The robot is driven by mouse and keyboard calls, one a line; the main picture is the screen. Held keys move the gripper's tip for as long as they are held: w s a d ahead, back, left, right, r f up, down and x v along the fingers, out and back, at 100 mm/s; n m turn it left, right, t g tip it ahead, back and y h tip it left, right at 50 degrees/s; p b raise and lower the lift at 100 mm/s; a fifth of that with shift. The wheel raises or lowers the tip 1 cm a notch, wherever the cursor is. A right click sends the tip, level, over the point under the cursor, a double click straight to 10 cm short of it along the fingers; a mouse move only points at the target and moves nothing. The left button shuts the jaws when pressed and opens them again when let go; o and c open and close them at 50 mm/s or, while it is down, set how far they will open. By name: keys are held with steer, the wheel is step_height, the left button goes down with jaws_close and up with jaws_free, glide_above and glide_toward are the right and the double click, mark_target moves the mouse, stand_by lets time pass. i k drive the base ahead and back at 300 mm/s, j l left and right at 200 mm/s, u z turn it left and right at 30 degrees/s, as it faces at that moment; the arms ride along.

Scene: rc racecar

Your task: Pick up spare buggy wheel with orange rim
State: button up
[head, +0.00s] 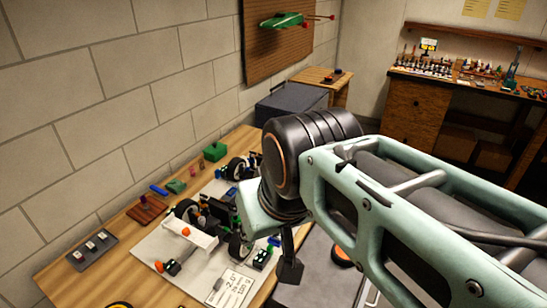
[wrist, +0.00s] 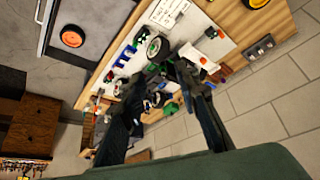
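A black wheel with an orange rim (wrist: 73,37) lies on a grey surface in the upper left of the wrist view. In the head view this orange-rimmed wheel (head: 342,257) is partly hidden behind my arm. A second wheel with a yellow-looking rim (wrist: 257,3) is cut off at the top of the wrist view. It also shows at the bottom edge of the head view (head: 120,304). My gripper (wrist: 158,76) is open, with its dark fingers apart and clear of both wheels. In the head view my gripper (head: 290,268) is mostly hidden by the arm.
The wooden bench (head: 60,277) holds a pale mat (head: 150,244) crowded with buggy parts. A grey tray with switches (head: 92,250) lies at its left. A dark box (head: 290,105) stands at the far end, near the brick wall. The grey surface around the orange-rimmed wheel looks mostly clear.

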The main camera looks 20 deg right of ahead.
mark_target(338, 256)
steer(key=l+z, duration=0.2)
steer(key=z, duration=1.05)
steer(key=k+z, duration=0.1)
steer(key=z, duration=0.4)
